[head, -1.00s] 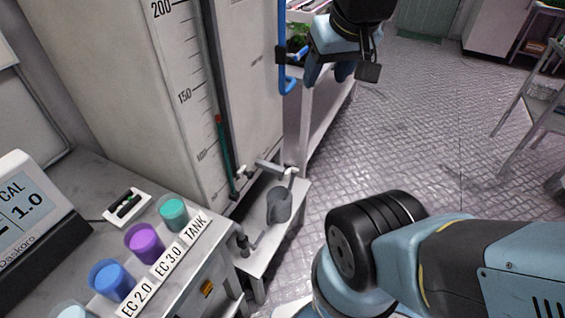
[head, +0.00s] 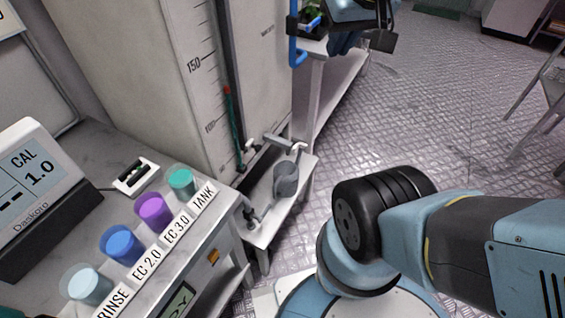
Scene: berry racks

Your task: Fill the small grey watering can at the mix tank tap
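The small grey watering can (head: 286,178) stands on a low white shelf (head: 262,233) at the foot of the mix tank (head: 267,75). The tap (head: 298,147) on the tank's lower front sits just above the can; I cannot tell whether water runs. My gripper (head: 345,40) is at the top of the head view, partly cut off by the frame edge. It is well above and to the right of the can, apart from it. Its fingers are too dark and cropped to show whether they are open.
A bench at the left holds a meter (head: 38,190) and several coloured cups, one of them purple (head: 154,210). A blue pipe (head: 293,45) hangs beside the tank. A white rack (head: 316,95) stands behind.

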